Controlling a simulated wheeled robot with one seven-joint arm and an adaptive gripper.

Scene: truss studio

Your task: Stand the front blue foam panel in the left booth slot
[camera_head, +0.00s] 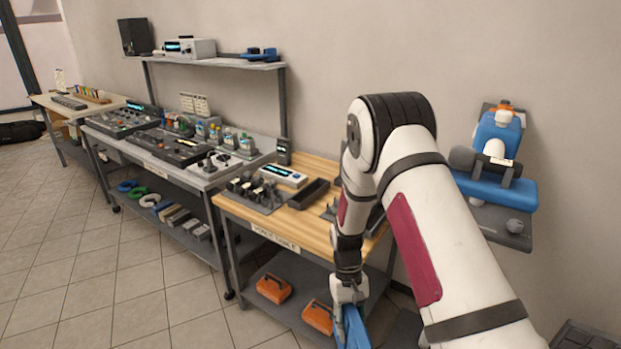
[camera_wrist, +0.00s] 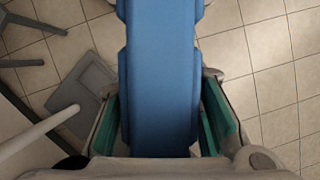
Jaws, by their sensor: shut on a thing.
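My gripper (camera_head: 348,290) hangs low in front of the wooden table, at the bottom of the head view. It is shut on a blue foam panel (camera_head: 354,329), whose lower part runs out of the picture. In the wrist view the blue panel (camera_wrist: 160,85) lies between the two green-padded fingers (camera_wrist: 162,122) and reaches up past the top edge. I cannot tell from its hidden ends whether it touches anything below. No booth slot can be made out in either view.
The wooden table (camera_head: 262,226) stands behind my gripper, with a black tray (camera_head: 309,193) on it. Orange cases (camera_head: 274,288) lie on its lower shelf. A grey bench with mixers (camera_head: 180,150) is farther left. Tiled floor at left (camera_head: 90,270) is clear.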

